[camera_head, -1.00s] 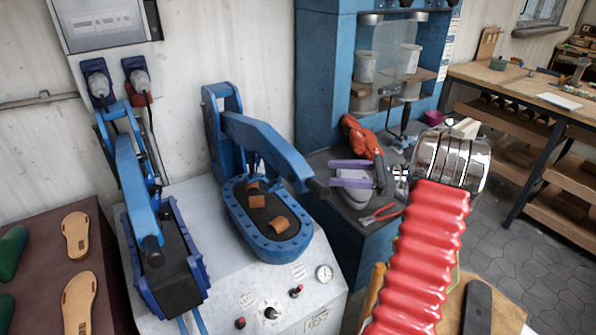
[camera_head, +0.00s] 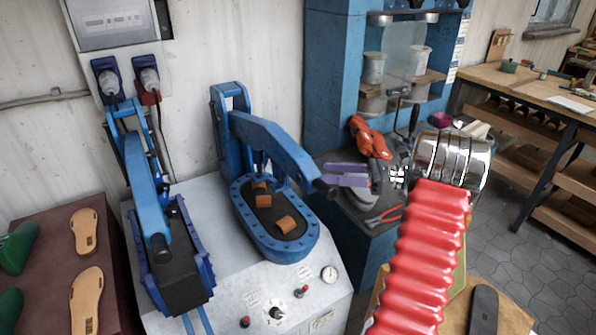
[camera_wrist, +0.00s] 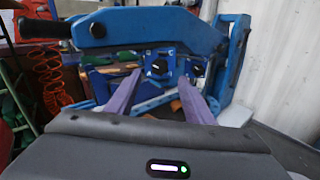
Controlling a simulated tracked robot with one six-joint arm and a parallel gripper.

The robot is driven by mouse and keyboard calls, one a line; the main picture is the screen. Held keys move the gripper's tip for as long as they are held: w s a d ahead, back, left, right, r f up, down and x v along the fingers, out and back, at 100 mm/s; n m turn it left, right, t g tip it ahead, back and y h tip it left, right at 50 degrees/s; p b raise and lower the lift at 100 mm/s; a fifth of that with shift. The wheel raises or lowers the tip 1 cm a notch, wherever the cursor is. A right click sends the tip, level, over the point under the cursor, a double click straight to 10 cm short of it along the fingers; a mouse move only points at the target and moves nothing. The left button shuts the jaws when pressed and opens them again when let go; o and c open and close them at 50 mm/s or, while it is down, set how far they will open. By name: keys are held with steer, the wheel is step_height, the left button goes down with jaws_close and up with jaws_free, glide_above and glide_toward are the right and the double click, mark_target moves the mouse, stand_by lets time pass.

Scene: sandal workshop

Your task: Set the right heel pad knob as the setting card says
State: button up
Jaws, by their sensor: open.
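Two black round knobs on blue blocks show between my fingers in the wrist view: a left one (camera_wrist: 158,68) with a pale mark, and a right one (camera_wrist: 198,67). I cannot tell which is the heel pad knob of the task. The blue press (camera_head: 275,225) in the head view has an oval bed with brown pieces on it. Its white front panel carries a black dial knob (camera_head: 277,312) and small labels (camera_head: 252,299), too small to read. My gripper (camera_head: 345,174) has purple fingers, open and empty, right of the press handle. It also shows in the wrist view (camera_wrist: 160,95).
A second blue press (camera_head: 172,260) stands at the left, beside a brown table (camera_head: 60,235) with sandal soles. Red-handled pliers (camera_head: 384,216) lie below my gripper. The blue press lever (camera_wrist: 140,30) crosses the wrist view.

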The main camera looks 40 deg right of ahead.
steer(key=x, duration=1)
steer(key=shift+w+a, duration=0.15)
steer(key=shift+a, duration=0.05)
steer(key=c, duration=1.1)
